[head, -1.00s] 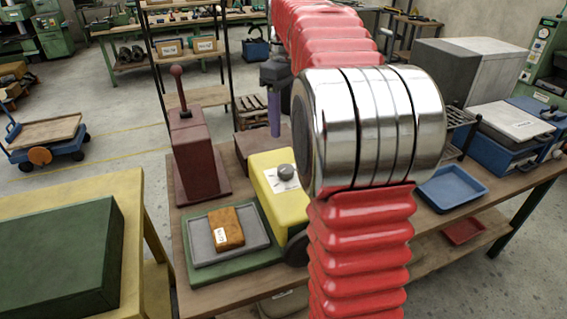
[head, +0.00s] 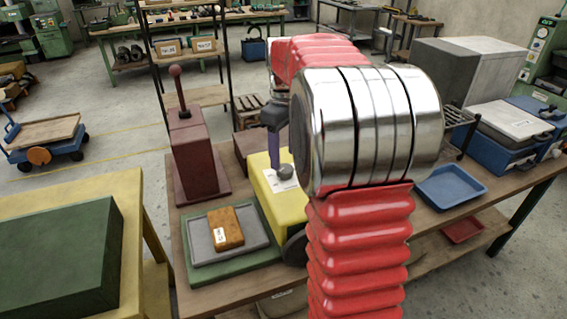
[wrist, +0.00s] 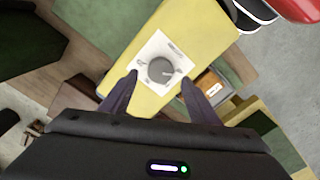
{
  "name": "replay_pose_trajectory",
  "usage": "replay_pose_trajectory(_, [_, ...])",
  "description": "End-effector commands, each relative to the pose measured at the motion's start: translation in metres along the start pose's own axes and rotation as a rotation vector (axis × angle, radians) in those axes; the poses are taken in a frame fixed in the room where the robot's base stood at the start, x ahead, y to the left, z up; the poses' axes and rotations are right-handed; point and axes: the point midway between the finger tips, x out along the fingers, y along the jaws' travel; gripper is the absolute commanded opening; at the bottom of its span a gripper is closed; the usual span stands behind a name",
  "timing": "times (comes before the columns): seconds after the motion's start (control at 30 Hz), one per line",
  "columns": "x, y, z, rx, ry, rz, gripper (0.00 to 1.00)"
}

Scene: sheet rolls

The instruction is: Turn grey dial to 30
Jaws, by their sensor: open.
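The grey dial (head: 286,171) is a round knob on a white scale plate (head: 274,183) on top of a yellow box (head: 290,207). In the wrist view the dial (wrist: 161,70) shows between the fingertips, and the scale marks are too small to read. My gripper (wrist: 160,79) is open, with one dark finger on each side of the dial. In the head view my gripper (head: 274,160) hangs just above and behind the dial, partly hidden by my arm. I cannot tell whether the fingers touch the dial.
A dark red lever device (head: 194,155) stands left of the yellow box. A grey tray (head: 200,245) with an orange-brown block (head: 226,229) lies in front of it. A blue tray (head: 451,187) is at the right. My red arm hides the bench's middle.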

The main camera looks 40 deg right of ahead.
Motion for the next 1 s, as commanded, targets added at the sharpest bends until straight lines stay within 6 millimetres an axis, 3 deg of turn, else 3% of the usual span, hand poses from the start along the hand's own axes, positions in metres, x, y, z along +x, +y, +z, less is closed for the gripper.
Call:
replay_pose_trajectory(0.23, [0.031, 0.000, 0.001, 0.000, -0.002, -0.002, 0.55])
replay_pose_trajectory(0.63, [0.037, 0.000, 0.000, 0.001, 0.000, 0.000, 0.55])
replay_pose_trajectory(1.0, [0.037, 0.001, 0.001, 0.001, 0.000, 0.000, 0.29])
